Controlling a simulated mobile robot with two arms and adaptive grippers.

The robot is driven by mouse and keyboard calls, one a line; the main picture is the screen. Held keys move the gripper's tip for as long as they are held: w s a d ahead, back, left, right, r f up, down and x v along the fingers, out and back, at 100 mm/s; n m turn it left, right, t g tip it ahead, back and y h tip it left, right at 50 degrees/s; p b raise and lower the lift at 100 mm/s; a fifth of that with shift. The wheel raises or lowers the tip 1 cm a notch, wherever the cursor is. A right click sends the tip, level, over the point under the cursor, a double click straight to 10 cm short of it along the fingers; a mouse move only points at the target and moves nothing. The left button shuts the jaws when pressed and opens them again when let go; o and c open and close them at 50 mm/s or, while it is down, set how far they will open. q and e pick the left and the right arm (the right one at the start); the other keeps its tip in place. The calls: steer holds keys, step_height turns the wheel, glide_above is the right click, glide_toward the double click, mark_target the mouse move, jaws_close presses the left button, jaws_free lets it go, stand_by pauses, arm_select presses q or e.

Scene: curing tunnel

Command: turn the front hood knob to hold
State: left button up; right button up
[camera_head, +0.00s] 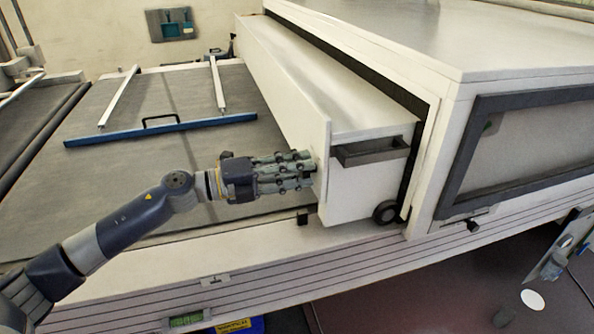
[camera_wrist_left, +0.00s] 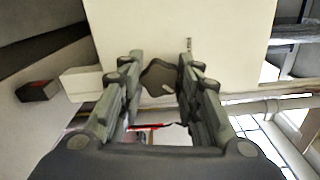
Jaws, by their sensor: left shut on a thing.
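My left gripper (camera_head: 303,170) reaches in from the left and meets the left side of the long white hood section (camera_head: 368,188). In the left wrist view, the left gripper (camera_wrist_left: 160,100) has its fingers closed around a dark rounded knob (camera_wrist_left: 158,78) on a pale panel (camera_wrist_left: 190,35). The knob has a small light mark low on its face. The fingers cover the knob in the head view, and I cannot read any position label beside it. My right gripper is not in view.
A dark recessed handle (camera_head: 372,151) and a black round part (camera_head: 385,212) are on the white section's end. A larger white housing (camera_head: 450,110) with a dark-framed window stands to the right. A blue-edged frame (camera_head: 160,131) lies on the grey belt (camera_head: 130,165).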

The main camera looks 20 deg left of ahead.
arm_select(q)
steer(key=o, duration=1.1)
steer(key=shift+v, duration=6)
